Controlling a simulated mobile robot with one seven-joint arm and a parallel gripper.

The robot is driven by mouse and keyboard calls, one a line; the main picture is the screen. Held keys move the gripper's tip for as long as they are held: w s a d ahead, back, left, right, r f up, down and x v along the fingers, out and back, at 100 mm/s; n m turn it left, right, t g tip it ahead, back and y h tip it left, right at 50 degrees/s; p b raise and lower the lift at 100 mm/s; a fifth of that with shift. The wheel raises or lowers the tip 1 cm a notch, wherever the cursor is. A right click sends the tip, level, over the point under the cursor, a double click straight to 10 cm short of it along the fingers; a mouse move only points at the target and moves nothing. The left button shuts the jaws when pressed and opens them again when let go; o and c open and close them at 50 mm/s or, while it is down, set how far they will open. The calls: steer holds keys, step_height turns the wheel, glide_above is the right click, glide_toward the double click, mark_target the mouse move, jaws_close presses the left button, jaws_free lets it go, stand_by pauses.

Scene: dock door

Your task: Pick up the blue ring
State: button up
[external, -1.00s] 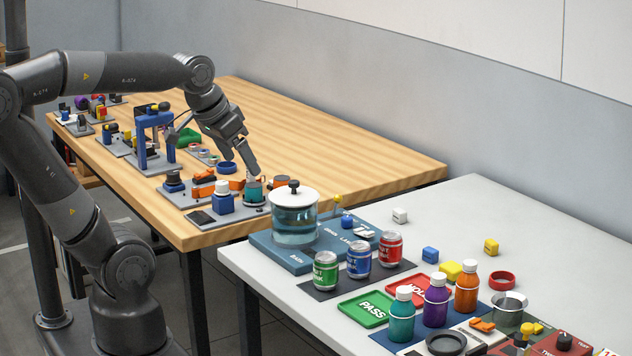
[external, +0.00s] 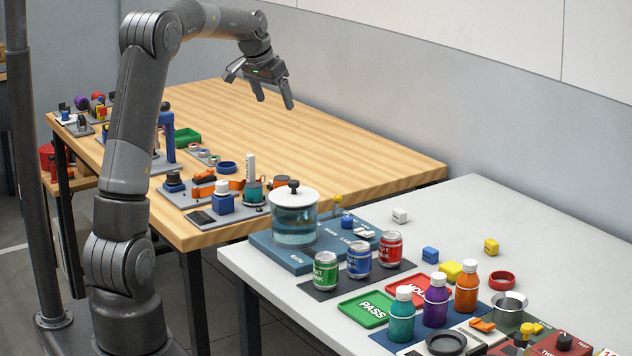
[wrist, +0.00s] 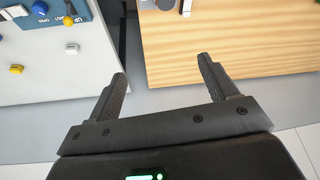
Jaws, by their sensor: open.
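My gripper (external: 274,101) is raised above the back of the wooden table, up and to the right of the ring in the external view. Its fingers are apart and nothing is between them. In the wrist view my gripper (wrist: 162,72) points toward the gap between the wooden table and the grey-white table.
A teal pot with a white upright piece (external: 250,178) stands near the ring. A glass pot (external: 294,222) stands on the pale table (external: 460,205). The wooden table's back right is clear.

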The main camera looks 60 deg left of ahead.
steer(key=w+a+f, duration=0.2)
steer(key=a+f, duration=0.4)
steer(key=a, duration=0.7)
steer(key=n, duration=0.2)
glide_above(224, 173)
steer(key=shift+g, duration=0.3)
steer(key=f, duration=1)
steer(key=a+f, duration=0.1)
steer(key=f, duration=0.4)
steer(key=shift+w+f, duration=0.15)
steer(key=shift+w, duration=0.05)
steer(key=x, duration=0.5)
steer(key=shift+s+a+f, duration=0.1)
steer(key=shift+s+a, duration=0.05)
steer(key=shift+s, duration=0.15)
steer(key=c, duration=1)
